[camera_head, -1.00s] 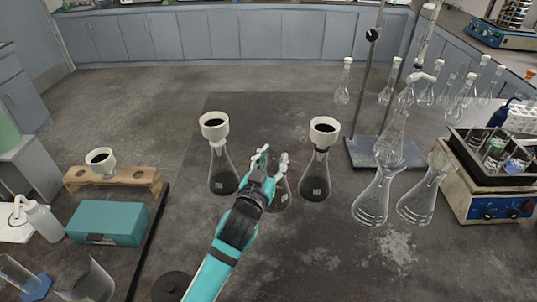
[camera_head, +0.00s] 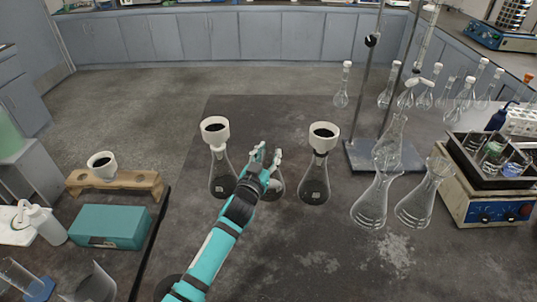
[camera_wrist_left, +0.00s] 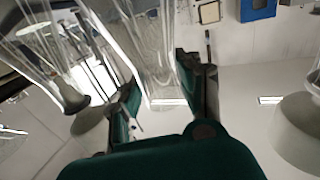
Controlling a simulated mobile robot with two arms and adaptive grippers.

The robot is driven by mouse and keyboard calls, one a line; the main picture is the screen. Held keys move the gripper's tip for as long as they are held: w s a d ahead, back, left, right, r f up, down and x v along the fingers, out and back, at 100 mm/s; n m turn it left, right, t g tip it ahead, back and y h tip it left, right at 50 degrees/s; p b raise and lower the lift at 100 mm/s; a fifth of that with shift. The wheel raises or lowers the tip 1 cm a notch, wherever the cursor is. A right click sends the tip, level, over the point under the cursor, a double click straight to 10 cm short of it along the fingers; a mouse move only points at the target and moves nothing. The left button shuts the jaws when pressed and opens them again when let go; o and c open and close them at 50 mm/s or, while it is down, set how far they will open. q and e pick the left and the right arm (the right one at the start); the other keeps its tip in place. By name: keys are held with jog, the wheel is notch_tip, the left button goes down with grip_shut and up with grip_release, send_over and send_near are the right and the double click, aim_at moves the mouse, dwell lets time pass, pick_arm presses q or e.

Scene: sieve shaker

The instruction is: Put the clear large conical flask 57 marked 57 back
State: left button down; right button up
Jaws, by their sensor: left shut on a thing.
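My left gripper (camera_head: 264,160) is shut on a clear conical flask (camera_head: 276,188), which my fingers partly hide. The flask is between two conical flasks with dark contents, the left one (camera_head: 222,183) and the right one (camera_head: 314,185); each carries a white funnel. In the left wrist view, clear glass (camera_wrist_left: 152,50) sits between my green-padded fingers. Two large clear conical flasks (camera_head: 371,203) (camera_head: 417,206) stand to the right, with another (camera_head: 390,145) behind them. I cannot read the number 57 on any flask. My right gripper is not in view.
A stand (camera_head: 372,155) and several stoppered flasks (camera_head: 342,92) are at the back right. A shaker with a tray of glassware (camera_head: 487,208) is at the right. A wooden funnel rack (camera_head: 142,182) and a teal box (camera_head: 110,227) are at the left. The front middle of the table is clear.

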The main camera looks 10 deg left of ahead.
pick_arm(q)
jog(key=shift+f, duration=0.1)
jog(key=c, duration=0.9)
grip_release()
jog(key=shift+r, duration=0.25)
jog(key=s+a+b, duration=0.1)
jog(key=s, duration=1.1)
jog(key=shift+a, duration=0.3)
jog(key=shift+f, duration=0.15)
